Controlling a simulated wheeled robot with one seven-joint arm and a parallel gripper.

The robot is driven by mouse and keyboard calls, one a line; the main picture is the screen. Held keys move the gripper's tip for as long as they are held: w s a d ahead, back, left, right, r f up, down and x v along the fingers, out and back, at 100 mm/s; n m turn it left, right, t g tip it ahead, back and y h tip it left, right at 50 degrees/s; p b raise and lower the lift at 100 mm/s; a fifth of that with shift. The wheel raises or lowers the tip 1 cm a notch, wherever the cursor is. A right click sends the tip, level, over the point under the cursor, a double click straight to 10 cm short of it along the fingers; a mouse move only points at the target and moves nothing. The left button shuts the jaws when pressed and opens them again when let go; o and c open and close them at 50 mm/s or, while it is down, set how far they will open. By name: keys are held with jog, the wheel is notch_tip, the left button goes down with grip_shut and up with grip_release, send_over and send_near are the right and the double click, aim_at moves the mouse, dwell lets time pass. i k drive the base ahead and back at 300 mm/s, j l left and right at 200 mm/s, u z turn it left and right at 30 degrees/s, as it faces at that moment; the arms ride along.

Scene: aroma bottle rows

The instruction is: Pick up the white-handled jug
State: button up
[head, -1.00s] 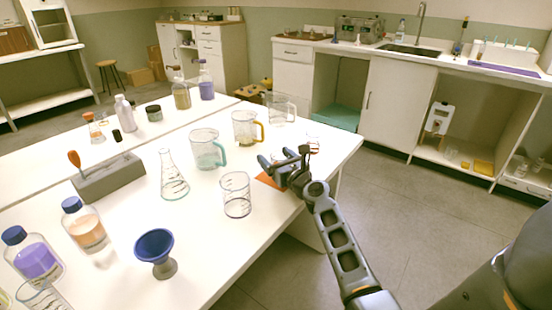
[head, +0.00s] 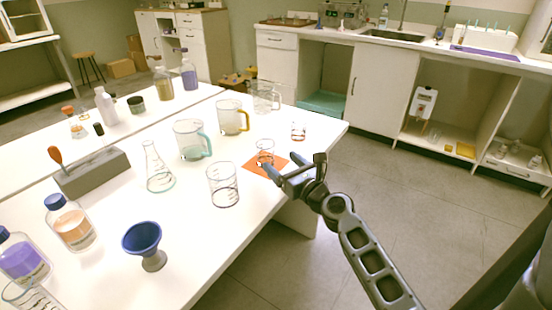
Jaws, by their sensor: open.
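The white-handled jug (head: 266,96) is clear and stands upright at the far end of the near table, with its pale handle on the right. A jug with a yellow handle (head: 231,118) stands to its left and nearer. A jug with a teal handle (head: 189,141) stands nearer still. My gripper (head: 285,164) is open and empty above the table's right edge, over part of an orange mat (head: 254,170). It is apart from the white-handled jug and on the near side of it.
A small beaker (head: 265,149) stands at the mat, and another (head: 298,131) stands near the right edge. A larger beaker (head: 223,186), a flask (head: 157,172), a blue funnel (head: 142,238) and capped bottles stand nearer. Open floor (head: 390,190) lies to the right.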

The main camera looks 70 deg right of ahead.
aim_at(263, 94)
jog(key=z, duration=1.45)
jog(key=i+l+z, duration=0.15)
jog(key=i+l, duration=0.7)
